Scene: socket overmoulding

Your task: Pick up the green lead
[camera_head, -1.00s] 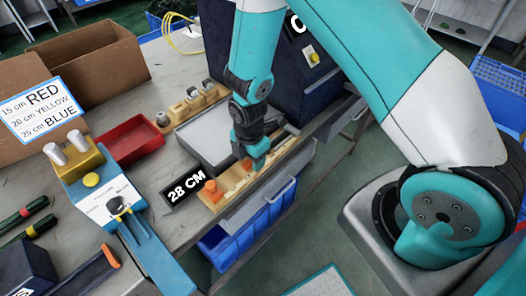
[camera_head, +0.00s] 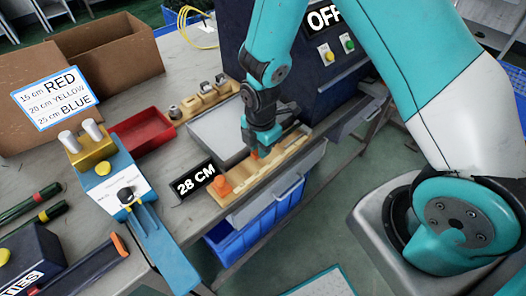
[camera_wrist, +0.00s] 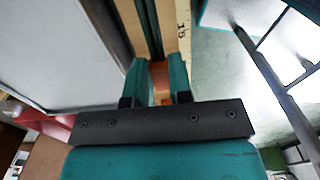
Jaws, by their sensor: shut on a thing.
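My gripper (camera_head: 259,152) is low over a wooden fixture board (camera_head: 243,187) at the bench's front edge, right of the 28 CM sign. Its two teal fingers (camera_wrist: 158,85) show in the wrist view, shut on a small orange piece (camera_wrist: 160,78) between them. An orange bit also shows at the fingertips in the head view (camera_head: 255,155). A dark strip (camera_wrist: 152,28) runs along the board beyond the fingers. I cannot make out a green lead for certain; the fingers hide part of the board.
A blue crate (camera_head: 232,240) is below the edge. A dark machine with an OFF sign (camera_head: 324,16) stands behind.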

